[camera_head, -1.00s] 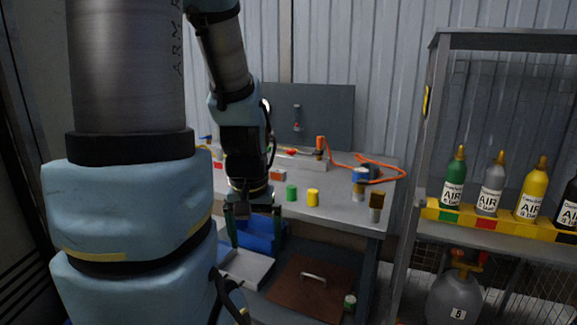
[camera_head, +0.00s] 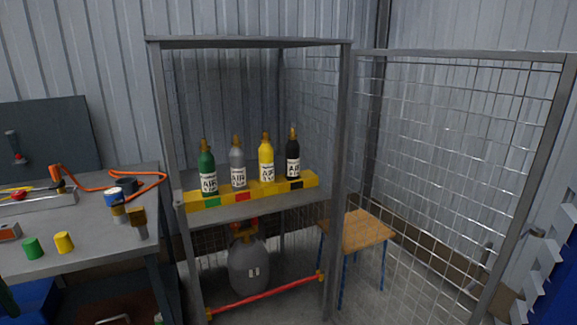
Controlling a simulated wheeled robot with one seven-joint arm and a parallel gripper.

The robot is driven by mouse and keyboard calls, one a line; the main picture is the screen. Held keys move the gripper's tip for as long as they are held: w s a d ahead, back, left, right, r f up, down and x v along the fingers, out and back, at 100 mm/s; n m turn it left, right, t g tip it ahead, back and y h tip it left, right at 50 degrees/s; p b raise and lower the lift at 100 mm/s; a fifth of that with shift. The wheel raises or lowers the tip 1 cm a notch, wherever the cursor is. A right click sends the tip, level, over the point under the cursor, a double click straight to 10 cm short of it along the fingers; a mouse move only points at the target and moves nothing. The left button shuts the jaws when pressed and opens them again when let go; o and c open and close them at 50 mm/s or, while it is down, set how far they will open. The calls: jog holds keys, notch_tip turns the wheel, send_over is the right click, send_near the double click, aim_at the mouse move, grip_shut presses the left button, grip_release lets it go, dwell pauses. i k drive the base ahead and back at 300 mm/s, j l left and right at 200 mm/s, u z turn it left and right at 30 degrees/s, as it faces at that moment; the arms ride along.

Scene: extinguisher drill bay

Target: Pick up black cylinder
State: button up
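The black cylinder (camera_head: 293,168) stands upright at the right end of a row of air cylinders on the cage shelf. It has a white label and a brass-coloured top. To its left stand a yellow cylinder (camera_head: 267,168), a grey one (camera_head: 238,178) and a green one (camera_head: 208,178). A yellow rail with coloured blocks (camera_head: 220,200) runs along the front of their bases. Only a dark sliver, apparently one finger of my gripper, shows at the lower left edge, far from the black cylinder. The rest of my gripper is out of frame.
The open cage frame (camera_head: 340,200) has a mesh door (camera_head: 450,160) swung out to the right. A wooden-topped stool (camera_head: 358,232) stands behind the mesh. A grey tank (camera_head: 248,266) and a red bar (camera_head: 262,294) are below the shelf. A cluttered workbench (camera_head: 95,235) is at left.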

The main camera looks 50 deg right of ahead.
aim_at(292, 148)
jog(key=i+l, duration=0.1)
jog(key=l, duration=0.35)
jog(key=l+z, duration=0.1)
jog(key=l, duration=0.35)
jog(key=i+l, duration=0.15)
jog(key=l, duration=0.3)
jog(key=i+l, duration=0.1)
jog(key=l, duration=0.3)
jog(key=i+l+z, duration=0.1)
jog(key=l, duration=0.35)
jog(key=i+l, duration=0.1)
jog(key=l, duration=0.35)
